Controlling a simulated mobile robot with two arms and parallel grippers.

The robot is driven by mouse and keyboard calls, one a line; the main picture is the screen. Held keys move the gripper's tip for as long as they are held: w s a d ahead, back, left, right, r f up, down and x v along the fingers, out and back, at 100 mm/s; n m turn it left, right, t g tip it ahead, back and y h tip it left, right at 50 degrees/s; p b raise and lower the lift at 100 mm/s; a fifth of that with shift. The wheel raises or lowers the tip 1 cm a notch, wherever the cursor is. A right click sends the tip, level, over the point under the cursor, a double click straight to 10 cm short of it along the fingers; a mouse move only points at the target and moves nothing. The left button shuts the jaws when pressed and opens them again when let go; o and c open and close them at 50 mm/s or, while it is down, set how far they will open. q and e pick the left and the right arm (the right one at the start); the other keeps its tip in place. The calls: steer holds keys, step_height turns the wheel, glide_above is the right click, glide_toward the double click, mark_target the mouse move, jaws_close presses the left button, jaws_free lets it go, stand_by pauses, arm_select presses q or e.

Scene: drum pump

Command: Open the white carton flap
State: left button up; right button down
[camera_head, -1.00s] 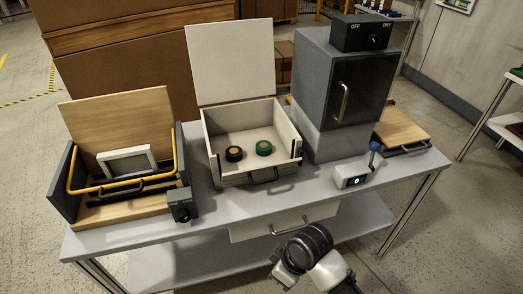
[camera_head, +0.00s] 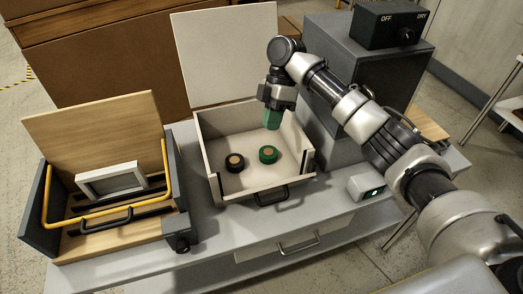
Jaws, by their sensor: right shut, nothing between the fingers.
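The white carton (camera_head: 211,157) stands in the middle of the table, with a dark handle (camera_head: 271,196) on its front. Its white flap (camera_head: 218,55) stands upright at the back, so the carton is open. Inside lie a black round piece (camera_head: 234,162) and a green round piece (camera_head: 268,154), both with tan centres. My right gripper (camera_head: 272,121) points down over the back right part of the carton, right of the flap. Its green fingers are shut and hold nothing. My left gripper is not in view.
A wooden box with a yellow bar (camera_head: 45,207) and a grey frame (camera_head: 111,181) stands left. A grey cabinet with an OFF/DRY switch box (camera_head: 392,25) stands right, partly hidden by my arm.

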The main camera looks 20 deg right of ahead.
steer(key=s+a+f+p, duration=0.1)
steer(key=s+f, duration=0.1)
steer(key=f, duration=0.1)
steer(key=s+f+p, duration=0.1)
steer(key=s+f, duration=0.1)
steer(key=f, duration=0.1)
steer(key=s+a+f+p, duration=0.1)
steer(key=s+f, duration=0.2)
steer(key=shift+a+f+p, duration=0.2)
steer(key=shift+a+p, duration=0.15)
steer(key=shift+p, duration=0.05)
steer(key=shift+s+f, duration=0.3)
steer(key=shift+f, duration=0.05)
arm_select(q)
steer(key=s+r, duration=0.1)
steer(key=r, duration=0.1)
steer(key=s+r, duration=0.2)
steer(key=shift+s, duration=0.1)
